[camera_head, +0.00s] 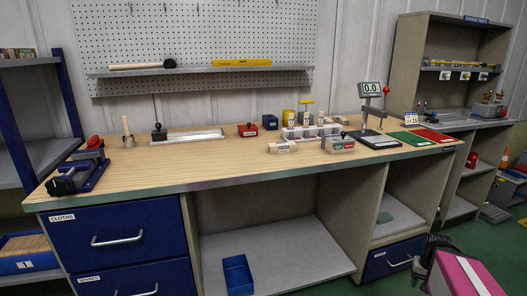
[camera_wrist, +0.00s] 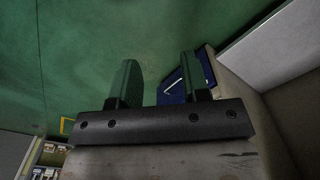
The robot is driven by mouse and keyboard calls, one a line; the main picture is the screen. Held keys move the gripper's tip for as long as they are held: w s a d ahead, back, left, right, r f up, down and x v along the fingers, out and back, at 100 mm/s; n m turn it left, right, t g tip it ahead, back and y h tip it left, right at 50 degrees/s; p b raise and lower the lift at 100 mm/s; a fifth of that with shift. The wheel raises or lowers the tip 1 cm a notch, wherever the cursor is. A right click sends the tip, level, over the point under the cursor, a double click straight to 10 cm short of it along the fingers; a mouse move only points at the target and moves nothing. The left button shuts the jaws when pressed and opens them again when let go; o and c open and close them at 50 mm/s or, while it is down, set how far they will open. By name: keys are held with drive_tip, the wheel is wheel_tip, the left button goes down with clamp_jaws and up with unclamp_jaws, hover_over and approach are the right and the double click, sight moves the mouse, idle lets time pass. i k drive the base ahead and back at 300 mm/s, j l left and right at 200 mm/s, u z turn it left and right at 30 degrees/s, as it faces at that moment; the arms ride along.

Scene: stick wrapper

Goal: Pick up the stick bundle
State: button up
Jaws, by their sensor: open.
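I cannot tell for sure which thing is the stick bundle. Sticks also seem to lie in a blue bin (camera_head: 28,264) at the far left. My gripper (camera_wrist: 159,58) is open and empty in the wrist view, its two fingers wide apart over green floor. It is away from the bench top.
A blue bin (camera_head: 238,275) sits on the lower shelf. The bench's front left strip is clear.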

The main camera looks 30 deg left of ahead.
sight(282, 147)
drive_tip(key=i+j+u, duration=0.1)
drive_tip(key=u, duration=1.35)
drive_tip(key=i+j, duration=0.05)
